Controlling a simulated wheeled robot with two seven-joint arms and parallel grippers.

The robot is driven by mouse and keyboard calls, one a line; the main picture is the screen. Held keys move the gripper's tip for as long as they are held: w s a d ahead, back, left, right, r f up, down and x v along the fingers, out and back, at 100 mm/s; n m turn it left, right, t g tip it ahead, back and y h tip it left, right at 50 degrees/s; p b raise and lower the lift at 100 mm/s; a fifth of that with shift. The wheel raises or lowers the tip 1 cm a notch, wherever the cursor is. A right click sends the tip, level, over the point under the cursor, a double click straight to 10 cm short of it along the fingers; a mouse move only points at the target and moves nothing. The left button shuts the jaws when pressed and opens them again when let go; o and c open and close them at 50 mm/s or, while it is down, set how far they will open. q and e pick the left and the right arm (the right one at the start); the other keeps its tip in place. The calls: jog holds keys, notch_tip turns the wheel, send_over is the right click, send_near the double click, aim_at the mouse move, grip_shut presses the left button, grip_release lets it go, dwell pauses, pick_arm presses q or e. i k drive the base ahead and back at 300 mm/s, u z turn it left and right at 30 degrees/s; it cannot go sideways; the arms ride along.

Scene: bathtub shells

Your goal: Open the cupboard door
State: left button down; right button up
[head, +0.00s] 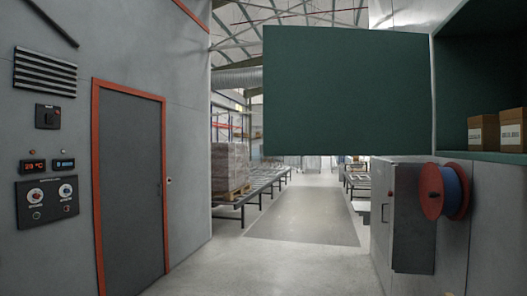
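A dark green flat panel (347,92), apparently the cupboard door, stands out from the wall at upper right. Its right edge meets the left edge of an open green cupboard (475,80), whose inside shows. The door looks swung wide open. I see no handle on the face shown. Two brown cardboard boxes stand on the cupboard's bottom board at the right edge of the picture. Neither of my grippers is in view, and nothing is seen touching the door.
Below the door is a grey metal box (412,215) on the wall, beside a red and blue reel (443,191). A grey door with an orange frame (131,185) and control panels are on the left wall. Bare floor (265,270) lies between, with conveyors and a loaded pallet farther back.

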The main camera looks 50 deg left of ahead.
aim_at(328, 91)
jog(key=u, duration=0.55)
jog(key=k, duration=0.65)
jog(key=u, duration=1.15)
jog(key=i, duration=1.15)
jog(key=z, duration=0.4)
